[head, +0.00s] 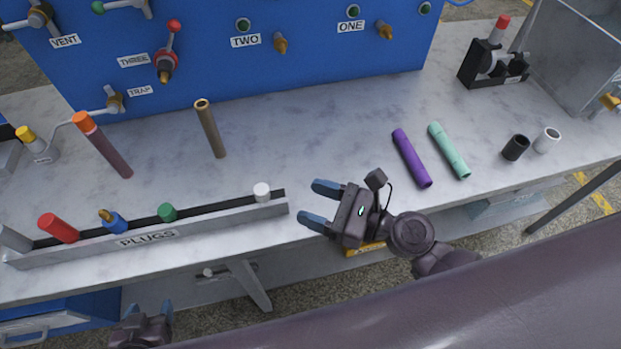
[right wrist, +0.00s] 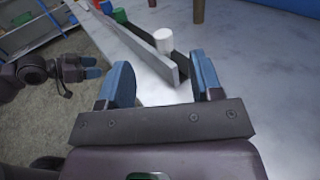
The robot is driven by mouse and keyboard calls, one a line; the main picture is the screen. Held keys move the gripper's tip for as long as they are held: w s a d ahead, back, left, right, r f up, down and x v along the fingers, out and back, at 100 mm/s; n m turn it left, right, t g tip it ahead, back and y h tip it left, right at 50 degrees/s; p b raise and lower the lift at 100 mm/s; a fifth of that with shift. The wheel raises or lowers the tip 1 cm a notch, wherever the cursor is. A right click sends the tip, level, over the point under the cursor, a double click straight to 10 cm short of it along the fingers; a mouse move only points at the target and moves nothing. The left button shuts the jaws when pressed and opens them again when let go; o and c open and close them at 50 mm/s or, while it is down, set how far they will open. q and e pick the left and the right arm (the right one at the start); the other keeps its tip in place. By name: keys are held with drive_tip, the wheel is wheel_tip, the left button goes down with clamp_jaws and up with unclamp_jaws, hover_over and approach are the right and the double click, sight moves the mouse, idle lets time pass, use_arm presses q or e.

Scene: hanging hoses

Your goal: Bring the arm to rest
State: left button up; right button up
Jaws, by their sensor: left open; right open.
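My right gripper (head: 321,205) is open and empty over the front edge of the bench, just right of the plug rack's right end. In the right wrist view its two blue fingertips (right wrist: 163,85) stand apart, with the white plug (right wrist: 163,40) beyond them. My left gripper (head: 150,312) is at the bottom left of the head view, below the bench's front edge, open and partly cut off. It also shows at the left of the right wrist view (right wrist: 92,67), clear of the bench. Neither gripper touches any object.
The grey PLUGS rack (head: 215,226) holds several coloured plugs along the front edge. Brown hose pieces (head: 210,130) stand behind it. Purple (head: 411,158) and mint (head: 449,151) tubes lie to the right. A blue panel (head: 300,55) with valves and ports stands at the back.

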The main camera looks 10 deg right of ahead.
drive_tip(key=n, duration=0.1)
drive_tip(key=s+n, duration=0.1)
drive_tip(key=shift+f+n+g, duration=0.2)
drive_tip(key=shift+n+g, duration=0.2)
drive_tip(key=s+d+f+n+g+h, duration=0.4)
drive_tip(key=s+d+n+h, duration=0.4)
drive_tip(key=n, duration=0.3)
drive_tip(key=s+d+f+n+g+h, duration=0.3)
drive_tip(key=s+d+n+h, duration=0.4)
drive_tip(key=d+n, duration=0.45)
drive_tip(key=w+a+f+t, duration=0.1)
drive_tip(key=w+f+t, duration=0.7)
drive_tip(key=f, duration=0.2)
drive_tip(key=shift+w+n, duration=0.3)
drive_tip(key=shift+n, duration=0.15)
